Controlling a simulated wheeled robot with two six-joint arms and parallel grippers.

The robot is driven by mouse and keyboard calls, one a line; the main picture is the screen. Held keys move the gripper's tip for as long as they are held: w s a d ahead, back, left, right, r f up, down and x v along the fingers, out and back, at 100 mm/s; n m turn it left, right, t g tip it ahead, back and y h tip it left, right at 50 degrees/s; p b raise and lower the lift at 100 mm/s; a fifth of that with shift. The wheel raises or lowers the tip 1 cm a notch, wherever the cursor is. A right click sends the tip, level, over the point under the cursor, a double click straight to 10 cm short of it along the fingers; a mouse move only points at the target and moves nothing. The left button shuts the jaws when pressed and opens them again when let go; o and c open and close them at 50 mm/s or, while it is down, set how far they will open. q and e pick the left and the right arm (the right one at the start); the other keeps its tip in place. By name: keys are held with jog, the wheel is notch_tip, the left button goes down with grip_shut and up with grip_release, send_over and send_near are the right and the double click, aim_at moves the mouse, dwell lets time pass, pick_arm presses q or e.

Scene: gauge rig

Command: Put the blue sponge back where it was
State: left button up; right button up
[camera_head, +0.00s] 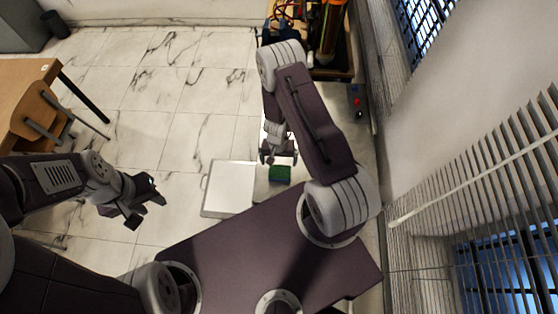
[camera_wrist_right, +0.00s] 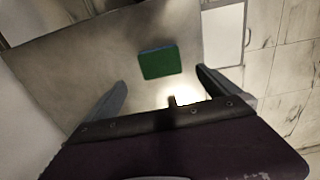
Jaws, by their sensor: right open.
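The sponge (camera_head: 279,173) shows a green top face and lies flat on a grey metal surface (camera_wrist_right: 60,70). In the right wrist view the sponge (camera_wrist_right: 160,62) has a thin blue edge along its far side. My right gripper (camera_head: 279,155) is open and empty above the surface, close to the sponge. In the wrist view its two fingers (camera_wrist_right: 160,78) stand apart, with the sponge beyond and between them. My left gripper (camera_head: 148,208) is at the left over the floor, its fingers apart and nothing seen between them.
A white panel (camera_head: 228,188) with a handle sits left of the sponge. A panel with a red button (camera_head: 357,101) is at the right. A rig with an orange cylinder (camera_head: 330,32) and cables stands at the back. A wooden table (camera_head: 22,80) is far left.

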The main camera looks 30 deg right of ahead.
jog(key=w+a+r+n+t+y, duration=0.1)
jog(key=a+r, duration=0.1)
jog(key=r, duration=0.5)
jog(key=w+a+r+n, duration=0.1)
jog(key=a+r+n, duration=0.1)
jog(key=r, duration=0.6)
jog(key=s+r+n, duration=0.3)
jog(key=s+r, duration=0.7)
jog(key=r, duration=0.2)
jog(key=shift+r+h, duration=0.3)
jog(key=shift+r, duration=0.1)
jog(key=shift+w+a, duration=0.1)
